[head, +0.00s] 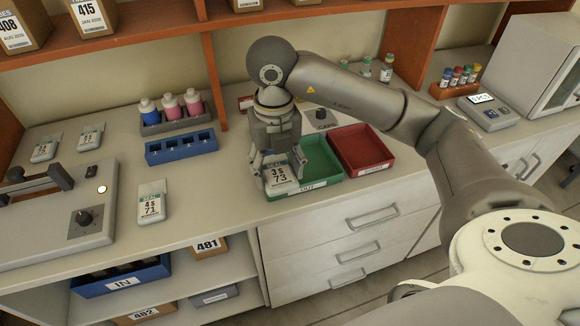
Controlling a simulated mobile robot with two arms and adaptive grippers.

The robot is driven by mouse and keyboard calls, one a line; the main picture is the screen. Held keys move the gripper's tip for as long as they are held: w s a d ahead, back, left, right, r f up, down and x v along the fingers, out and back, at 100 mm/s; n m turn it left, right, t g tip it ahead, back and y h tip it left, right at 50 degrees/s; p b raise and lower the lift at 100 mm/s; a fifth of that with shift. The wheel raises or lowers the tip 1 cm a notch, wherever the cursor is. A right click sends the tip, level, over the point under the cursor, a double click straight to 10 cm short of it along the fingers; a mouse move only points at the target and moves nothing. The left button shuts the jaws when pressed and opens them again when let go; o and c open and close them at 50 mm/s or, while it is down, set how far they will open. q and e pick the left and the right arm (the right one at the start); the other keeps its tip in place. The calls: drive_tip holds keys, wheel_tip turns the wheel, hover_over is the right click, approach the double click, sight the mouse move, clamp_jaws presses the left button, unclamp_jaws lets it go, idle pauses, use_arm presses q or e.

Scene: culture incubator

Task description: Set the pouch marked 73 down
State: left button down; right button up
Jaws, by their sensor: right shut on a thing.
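The pouch marked 73 (281,178) is white with a dark label and the numbers 3 S and 73. My right gripper (275,160) points down and is shut on the pouch, holding it roughly upright. In the picture the pouch overlaps the left part of the green tray (322,163), whose front is marked OUT. I cannot tell whether the pouch touches the tray or the counter. My left gripper is not in view.
A red tray (362,148) stands right of the green one. Pouch 71 (151,203) lies left, beside a sealer-like device (85,222). A blue rack (181,147) and a bottle holder (177,121) stand behind. Counter (215,205) is clear between pouch 71 and my right gripper.

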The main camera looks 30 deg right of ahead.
sight(283, 157)
drive_tip(key=w+d, duration=0.1)
drive_tip(key=w+d+f, duration=0.1)
drive_tip(key=w+d+p, duration=0.1)
drive_tip(key=shift+w+d+f, duration=0.15)
drive_tip(key=shift+d+f, duration=0.05)
drive_tip(key=shift+f, duration=0.2)
drive_tip(key=w+d+f, duration=0.1)
drive_tip(key=f, duration=0.1)
drive_tip(key=w+d+f, duration=0.1)
drive_tip(key=f, duration=0.1)
drive_tip(key=w+d+f+p, duration=0.1)
drive_tip(key=shift+w+d+f, duration=0.1)
drive_tip(key=shift+w+f, duration=0.25)
drive_tip(key=shift+f, duration=0.05)
wheel_tip(283, 157, down, 3)
drive_tip(key=shift+w+d+f+p, duration=0.1)
drive_tip(key=shift+d+p, duration=0.05)
drive_tip(key=shift+p, duration=0.2)
drive_tip(key=shift+f, duration=0.2)
drive_tip(key=shift+f, duration=0.1)
drive_tip(key=o, duration=1.1)
